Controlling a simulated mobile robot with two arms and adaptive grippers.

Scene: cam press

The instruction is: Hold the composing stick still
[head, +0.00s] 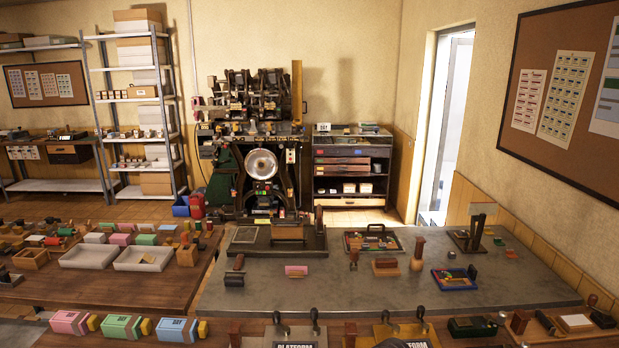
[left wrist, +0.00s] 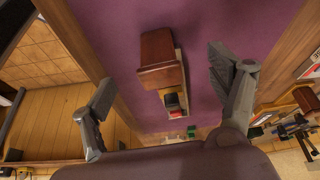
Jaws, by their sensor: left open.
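I cannot pick out the composing stick with certainty in either view. In the left wrist view my left gripper (left wrist: 162,78) is open, its two grey fingers spread wide. Beyond and between the fingers, a reddish-brown block (left wrist: 162,60) with a pale wooden strip stands out against a purple surface (left wrist: 120,28). Neither finger appears to touch the block. A small dark and red piece (left wrist: 173,103) sits at the end of the strip. In the head view neither gripper can be made out.
In the head view a grey-topped table (head: 330,293) holds a dark tray of small pieces (head: 372,240), stamps and a pink block (head: 296,270). A wooden table (head: 150,293) with white trays stands left. A large press (head: 262,165) stands behind. The grey top has bare patches.

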